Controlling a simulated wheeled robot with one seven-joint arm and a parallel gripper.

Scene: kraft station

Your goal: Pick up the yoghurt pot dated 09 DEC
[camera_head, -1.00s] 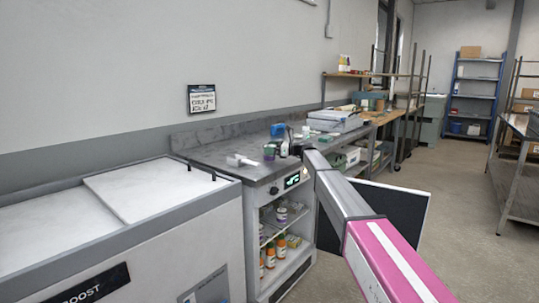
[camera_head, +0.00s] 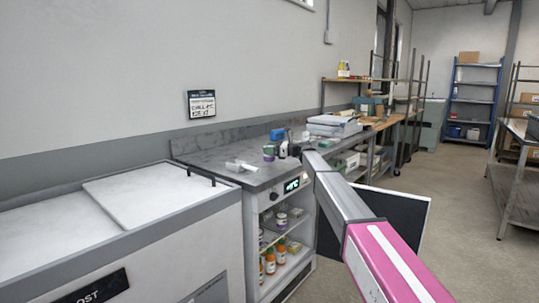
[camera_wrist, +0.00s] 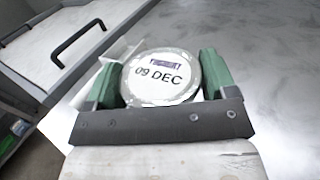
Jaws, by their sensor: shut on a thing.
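The yoghurt pot (camera_wrist: 160,78) shows its round pale lid in the wrist view, printed 09 DEC, with a small dark label strip above the date. My gripper (camera_wrist: 160,82) has its two green fingers on either side of the pot and is shut on it. The pot's sides and base are hidden beneath the lid, so I cannot tell if it touches the worktop. In the head view, small pots (camera_head: 269,153) show on the dark worktop (camera_head: 215,150) near the end of my arm. The gripper is too small there to make out clearly.
A white object (camera_head: 240,166) lies on the worktop, left of the pots. Below is an open-fronted fridge (camera_head: 300,225) with bottles and pots on its shelves. A white chest freezer (camera_head: 110,240) stands at left. Its black handle (camera_wrist: 78,38) shows in the wrist view.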

